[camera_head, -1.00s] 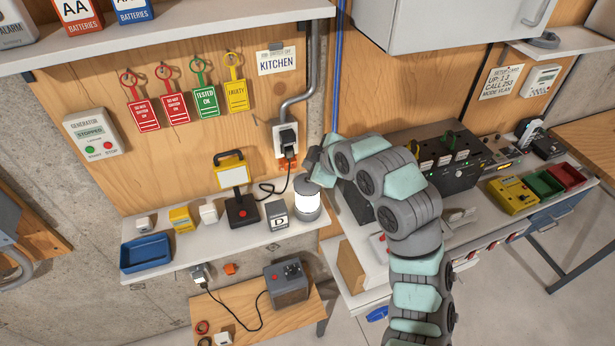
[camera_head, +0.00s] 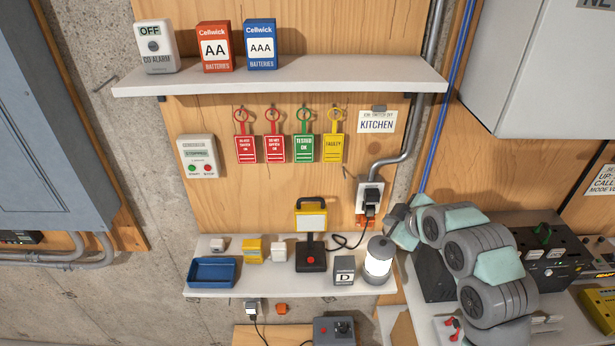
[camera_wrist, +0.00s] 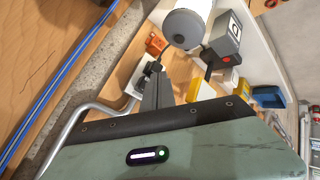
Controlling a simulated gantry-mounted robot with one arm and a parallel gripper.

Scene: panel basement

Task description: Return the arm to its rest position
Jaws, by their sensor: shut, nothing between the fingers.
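My arm comes in from the lower right in the head view. My gripper end (camera_head: 398,222) is at the arm's left tip, just above and to the right of the lit lantern (camera_head: 378,262); the fingers are hard to make out there. In the wrist view my gripper (camera_wrist: 156,88) shows as dark fingers together, with nothing between them. The lantern's round grey top (camera_wrist: 183,28) is beyond the fingers in that view. The lantern stands upright at the right end of the white shelf (camera_head: 300,288).
Near the tip are a plug in a wall socket (camera_head: 369,197), grey conduit and a blue pipe (camera_head: 447,95). A box marked D (camera_head: 344,270), a black-and-yellow lamp (camera_head: 311,217) and a blue tray (camera_head: 212,272) share the shelf. A dark panel device (camera_head: 540,250) stands right.

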